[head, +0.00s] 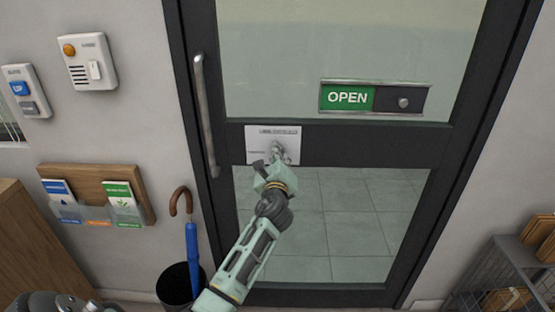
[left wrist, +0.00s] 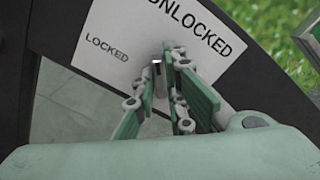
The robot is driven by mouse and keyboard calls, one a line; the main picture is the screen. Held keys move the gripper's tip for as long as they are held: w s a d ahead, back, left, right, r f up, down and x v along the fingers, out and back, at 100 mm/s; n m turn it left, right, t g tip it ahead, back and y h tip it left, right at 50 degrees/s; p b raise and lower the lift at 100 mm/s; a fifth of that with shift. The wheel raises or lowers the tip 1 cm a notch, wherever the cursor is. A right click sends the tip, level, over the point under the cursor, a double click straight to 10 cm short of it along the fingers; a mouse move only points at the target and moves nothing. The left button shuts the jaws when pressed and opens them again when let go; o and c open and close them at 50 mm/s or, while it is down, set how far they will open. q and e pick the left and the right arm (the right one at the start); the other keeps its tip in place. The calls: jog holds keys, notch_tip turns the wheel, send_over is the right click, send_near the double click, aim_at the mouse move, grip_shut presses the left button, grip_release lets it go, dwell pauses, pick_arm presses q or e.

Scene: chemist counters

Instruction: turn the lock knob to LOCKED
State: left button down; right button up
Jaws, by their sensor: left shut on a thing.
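The white lock plate (head: 287,131) is fixed on the dark middle rail of the glass door. It also shows in the left wrist view (left wrist: 125,35), with the words UNLOCKED at the top and LOCKED at the left. My left gripper (head: 276,153) is at the plate, shut on the small metal lock knob (left wrist: 157,70), which shows between the fingers in the left wrist view. The fingers hide most of the knob, so I cannot tell which word it points to. My right gripper is not in view.
A vertical door handle (head: 205,115) is left of the plate. A green OPEN sign (head: 347,98) is on the glass at the right. A blue umbrella (head: 192,245) stands in a black bin (head: 174,285) beside the door. A wire rack (head: 485,270) stands at the lower right.

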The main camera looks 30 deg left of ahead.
pick_arm(q)
jog(key=n+b, duration=0.3)
jog(key=n, duration=0.6)
jog(key=shift+n, duration=0.4)
dwell(0.4)
jog(key=c, duration=1.8)
grip_release()
